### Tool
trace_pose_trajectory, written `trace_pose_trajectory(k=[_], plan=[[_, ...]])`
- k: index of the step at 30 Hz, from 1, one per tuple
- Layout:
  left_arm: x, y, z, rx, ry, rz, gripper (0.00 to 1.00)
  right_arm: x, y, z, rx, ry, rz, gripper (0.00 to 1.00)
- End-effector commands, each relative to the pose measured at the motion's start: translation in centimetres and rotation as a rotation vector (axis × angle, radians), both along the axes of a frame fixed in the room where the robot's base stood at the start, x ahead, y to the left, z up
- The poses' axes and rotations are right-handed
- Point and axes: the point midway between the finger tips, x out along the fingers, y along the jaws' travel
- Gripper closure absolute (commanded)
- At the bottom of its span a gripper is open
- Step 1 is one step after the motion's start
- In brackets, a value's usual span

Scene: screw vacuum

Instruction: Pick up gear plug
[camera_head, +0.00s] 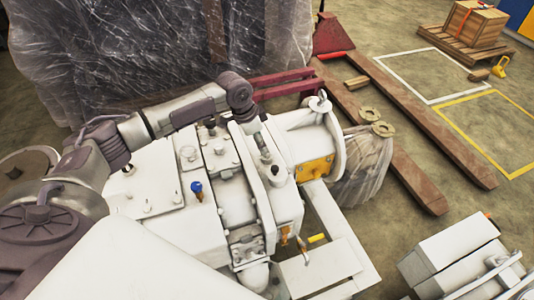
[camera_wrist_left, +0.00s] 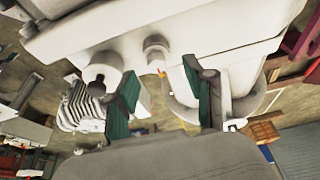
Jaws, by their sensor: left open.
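The white vacuum pump (camera_head: 235,195) fills the middle of the head view. A small dark-topped fitting (camera_head: 275,172) stands on its right part; I cannot tell whether this is the gear plug. My left gripper (camera_head: 265,152) points down over the pump, just above and left of that fitting. In the left wrist view its two green-padded fingers (camera_wrist_left: 162,80) are wide apart with nothing held between them. My right gripper is not in view.
A blue-capped fitting (camera_head: 197,190) stands on the pump's top. Plastic-wrapped goods (camera_head: 160,50) are behind, and a red pallet jack (camera_head: 332,35) stands at the back. A second white machine (camera_head: 460,265) is at lower right. The marked floor area (camera_head: 490,125) is clear.

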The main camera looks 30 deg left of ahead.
Motion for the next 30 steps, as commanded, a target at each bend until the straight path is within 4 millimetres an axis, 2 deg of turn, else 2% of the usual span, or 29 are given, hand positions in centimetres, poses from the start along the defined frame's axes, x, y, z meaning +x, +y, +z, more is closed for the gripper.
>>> trace_pose_trajectory(k=[4, 9, 17, 27, 30], plan=[[0.3, -1.1, -1.8, 0.0, 0.003, -0.002, 0.46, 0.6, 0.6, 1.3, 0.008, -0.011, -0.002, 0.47], [0.8, -1.5, -3.9, -0.001, 0.002, 0.0, 0.46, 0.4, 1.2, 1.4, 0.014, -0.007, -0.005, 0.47], [0.8, -1.5, -4.2, 0.0, 0.0, 0.0, 0.46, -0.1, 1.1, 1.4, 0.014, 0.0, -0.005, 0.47], [0.8, -1.5, -4.2, 0.0, 0.001, 0.0, 1.0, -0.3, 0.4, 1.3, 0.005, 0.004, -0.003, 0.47], [0.8, -1.5, -4.2, 0.0, 0.001, 0.0, 1.0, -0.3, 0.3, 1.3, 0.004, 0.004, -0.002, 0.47]])
